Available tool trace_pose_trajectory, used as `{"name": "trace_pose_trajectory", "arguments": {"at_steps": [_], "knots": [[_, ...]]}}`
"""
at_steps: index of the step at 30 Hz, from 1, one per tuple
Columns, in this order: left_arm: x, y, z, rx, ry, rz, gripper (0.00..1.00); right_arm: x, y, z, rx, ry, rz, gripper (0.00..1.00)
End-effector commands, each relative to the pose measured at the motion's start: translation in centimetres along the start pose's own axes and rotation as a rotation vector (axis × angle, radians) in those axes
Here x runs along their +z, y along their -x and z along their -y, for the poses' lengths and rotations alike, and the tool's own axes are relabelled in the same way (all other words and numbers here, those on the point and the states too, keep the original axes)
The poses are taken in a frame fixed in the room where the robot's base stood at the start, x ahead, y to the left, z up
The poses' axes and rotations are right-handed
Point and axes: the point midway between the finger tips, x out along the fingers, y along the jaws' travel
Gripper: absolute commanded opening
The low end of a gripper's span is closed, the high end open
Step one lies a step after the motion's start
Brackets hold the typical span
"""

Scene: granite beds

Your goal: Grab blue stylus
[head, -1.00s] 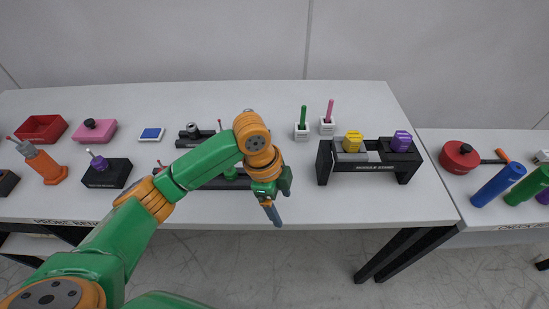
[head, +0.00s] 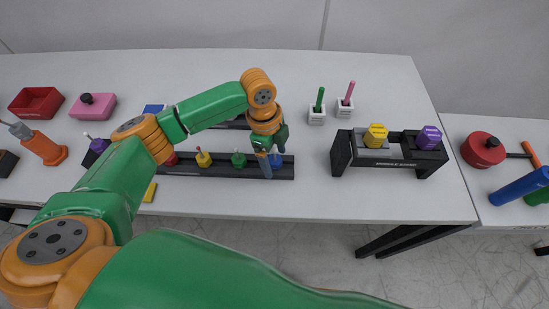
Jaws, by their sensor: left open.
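A black rack (head: 215,169) lies near the table's front edge and holds small knob-shaped pieces with thin stems: a red one (head: 170,159), a yellow one (head: 203,159) and a green one (head: 238,160). A blue piece (head: 277,160) sits at the rack's right end, partly hidden by my gripper; I take it as the blue stylus. My left gripper (head: 269,160) is open, pointing down at that right end, with its fingers beside the blue piece. I cannot tell whether they touch it. My right gripper is not in view.
A black stand (head: 340,157) with a yellow knob (head: 376,135) and a purple knob (head: 428,137) stands to the right. White cups hold a green pen (head: 320,99) and a pink pen (head: 349,91). A red box (head: 37,101) is at the left.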

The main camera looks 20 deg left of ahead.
Motion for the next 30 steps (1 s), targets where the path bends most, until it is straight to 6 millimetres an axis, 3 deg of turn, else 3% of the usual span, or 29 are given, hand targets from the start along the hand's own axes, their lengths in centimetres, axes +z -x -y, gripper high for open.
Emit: {"name": "trace_pose_trajectory", "arguments": {"at_steps": [4, 5, 12, 14, 23, 26, 30], "knots": [[0.0, 0.0, 0.0, -0.001, 0.0, 0.0, 0.83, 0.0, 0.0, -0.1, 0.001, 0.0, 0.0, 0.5], [0.0, 0.0, 0.0, -0.001, 0.0, -0.001, 0.78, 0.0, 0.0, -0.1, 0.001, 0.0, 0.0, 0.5], [0.0, 0.0, 0.0, -0.001, 0.0, -0.001, 0.13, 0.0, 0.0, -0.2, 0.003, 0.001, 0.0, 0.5], [0.0, 0.0, 0.0, -0.001, 0.0, -0.001, 0.0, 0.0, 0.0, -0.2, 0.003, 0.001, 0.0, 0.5], [-0.1, 0.2, 0.1, -0.002, 0.0, -0.002, 0.0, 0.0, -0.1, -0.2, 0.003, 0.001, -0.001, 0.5], [-0.2, 1.0, 0.1, -0.003, 0.0, -0.003, 0.0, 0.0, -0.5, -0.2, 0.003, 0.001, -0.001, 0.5], [-0.4, 3.5, -0.2, -0.005, -0.001, -0.003, 0.0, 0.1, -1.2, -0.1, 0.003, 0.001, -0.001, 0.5]]}}
